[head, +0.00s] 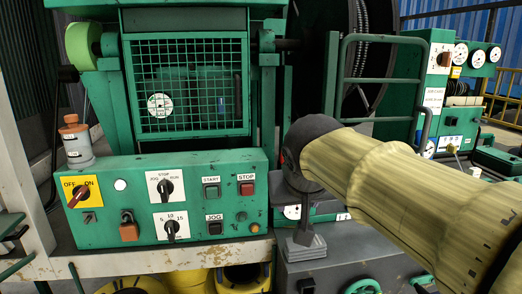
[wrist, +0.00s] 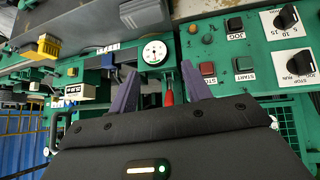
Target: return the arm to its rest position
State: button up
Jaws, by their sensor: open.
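My gripper (wrist: 160,82) shows in the wrist view with its two purple fingers spread apart and nothing held between them. A red-tipped part (wrist: 168,92) shows in the gap between the fingers; I cannot tell how far beyond them it lies. In the head view my arm, in a pale yellow sleeve, reaches in from the right. Its dark wrist end is in front of the green machine, just right of the control panel (head: 100,236).
The panel carries a yellow OFF/ON switch (head: 81,191), a padlock (head: 128,228), knobs and a red STOP button (head: 247,189). A mesh guard (head: 188,85) stands above it. A round gauge (wrist: 155,52) is beyond the fingers.

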jog(key=s+d+f+g+p, duration=0.2)
jog(key=s+d+f+p, duration=0.1)
jog(key=f, duration=0.8)
jog(key=s+d+f+m+g+p, duration=0.1)
jog(key=s+d+f+g+p, duration=0.2)
jog(key=s+f, duration=0.4)
notch_tip(320, 180, down, 5)
jog(key=shift+s+d+p, duration=0.15)
jog(key=shift+d+p, duration=0.3)
jog(key=shift+d, duration=0.75)
